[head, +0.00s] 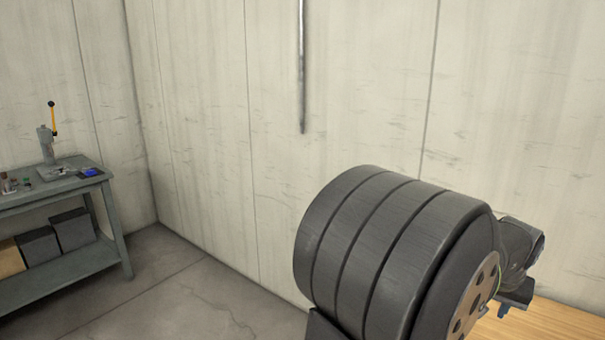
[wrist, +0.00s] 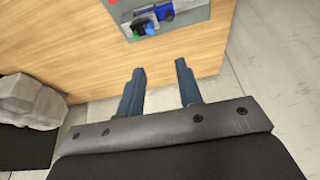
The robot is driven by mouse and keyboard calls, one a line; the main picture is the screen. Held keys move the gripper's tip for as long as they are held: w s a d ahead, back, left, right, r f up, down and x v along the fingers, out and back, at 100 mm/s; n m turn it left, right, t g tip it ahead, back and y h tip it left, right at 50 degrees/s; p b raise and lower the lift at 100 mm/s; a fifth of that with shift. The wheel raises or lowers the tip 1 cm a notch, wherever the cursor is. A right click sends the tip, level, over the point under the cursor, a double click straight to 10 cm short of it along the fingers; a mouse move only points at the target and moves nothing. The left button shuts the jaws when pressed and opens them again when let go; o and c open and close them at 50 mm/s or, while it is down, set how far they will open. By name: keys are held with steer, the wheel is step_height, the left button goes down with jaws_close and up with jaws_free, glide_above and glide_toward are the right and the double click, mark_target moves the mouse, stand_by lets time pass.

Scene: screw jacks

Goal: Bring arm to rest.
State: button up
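My gripper (wrist: 160,66) shows in the wrist view with its two dark blue-grey fingers apart. Nothing is between them. The fingers point toward a wooden table top (wrist: 92,62) and its edge. I cannot tell how high above it they are. In the head view a large dark ridged part of my own arm fills the lower right, and I cannot make out the fingers there.
A grey tray (wrist: 197,16) with small blue, green and red items lies on the table beyond the fingertips. A pale grey lumpy object (wrist: 28,102) is at the left. In the head view, a grey workbench (head: 118,225) with a lever press (head: 46,145) stands far left.

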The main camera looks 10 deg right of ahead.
step_height(320, 180, up, 4)
steer(key=s+a, duration=0.2)
steer(key=x, duration=1)
steer(key=shift+d+f, duration=0.25)
steer(key=shift+f, duration=0.1)
steer(key=shift+w+r, duration=0.1)
steer(key=v, duration=1)
steer(key=w+x, duration=0.2)
steer(key=x, duration=0.7)
steer(key=shift+d+r, duration=0.3)
steer(key=shift+d, duration=0.1)
steer(key=shift+s, duration=0.1)
